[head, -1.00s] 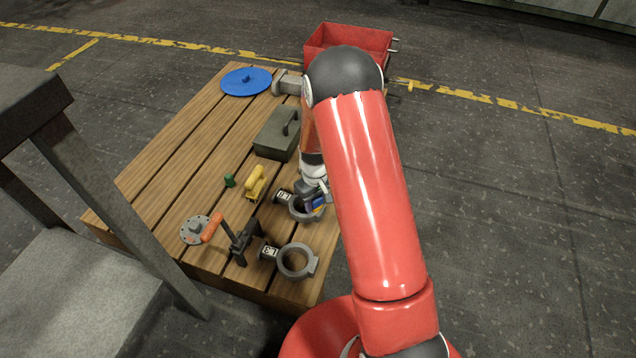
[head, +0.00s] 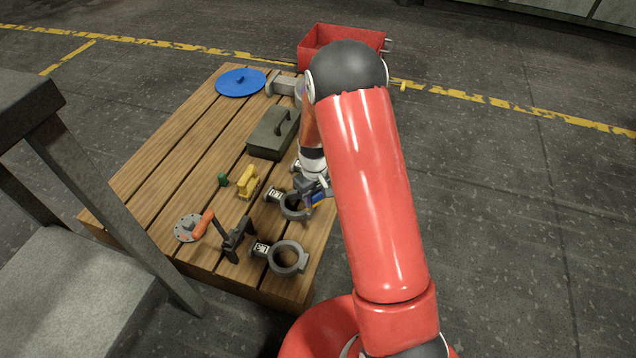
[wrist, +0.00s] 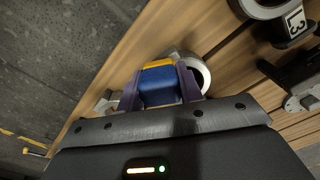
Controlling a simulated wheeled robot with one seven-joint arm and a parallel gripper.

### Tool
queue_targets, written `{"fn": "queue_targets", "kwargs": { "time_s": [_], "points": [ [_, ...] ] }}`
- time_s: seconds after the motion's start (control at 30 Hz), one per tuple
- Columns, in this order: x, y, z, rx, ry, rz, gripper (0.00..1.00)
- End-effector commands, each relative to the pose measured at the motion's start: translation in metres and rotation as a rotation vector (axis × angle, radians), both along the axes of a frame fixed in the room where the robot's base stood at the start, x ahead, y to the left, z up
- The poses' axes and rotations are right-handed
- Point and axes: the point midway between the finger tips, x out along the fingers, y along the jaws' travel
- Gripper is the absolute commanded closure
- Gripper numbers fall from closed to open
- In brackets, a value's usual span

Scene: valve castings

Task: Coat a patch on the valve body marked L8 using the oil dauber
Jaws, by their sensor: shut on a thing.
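My gripper (head: 318,186) is shut on a blue and yellow piece (wrist: 158,84), seemingly the oil dauber, which also shows in the head view (head: 319,199). It is at the right side of the middle grey ring-shaped valve body (head: 294,208), near the table edge; whether it touches cannot be told. That body's tag (head: 274,195) is too small to read. The nearer valve body (head: 288,259) has a tag that reads L3 in the wrist view (wrist: 294,20). Another tag (head: 296,166) shows farther back, its body hidden by my arm. I can read no L8.
A yellow tool (head: 248,182), a green piece (head: 222,180), a green toolbox (head: 272,134) and a blue disc (head: 240,82) stand farther back. A red cart (head: 318,40) is behind.

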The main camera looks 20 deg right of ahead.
Motion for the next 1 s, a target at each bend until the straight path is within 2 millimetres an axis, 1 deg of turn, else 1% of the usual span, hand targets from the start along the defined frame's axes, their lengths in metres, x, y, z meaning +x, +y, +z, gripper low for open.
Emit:
{"fn": "queue_targets", "kwargs": {
  "time_s": [0.03,0.1,0.5,0.63,1.0],
  "points": [
    [0.000,0.000,0.006,0.000,0.003,0.000,0.97],
    [0.000,0.001,0.013,0.000,0.002,-0.001,0.97],
    [0.004,0.004,0.048,0.001,0.001,-0.001,0.97],
    [0.004,0.005,0.052,0.001,0.003,-0.002,0.97],
    [0.004,0.005,0.052,0.000,0.002,-0.004,0.97]
  ]
}}
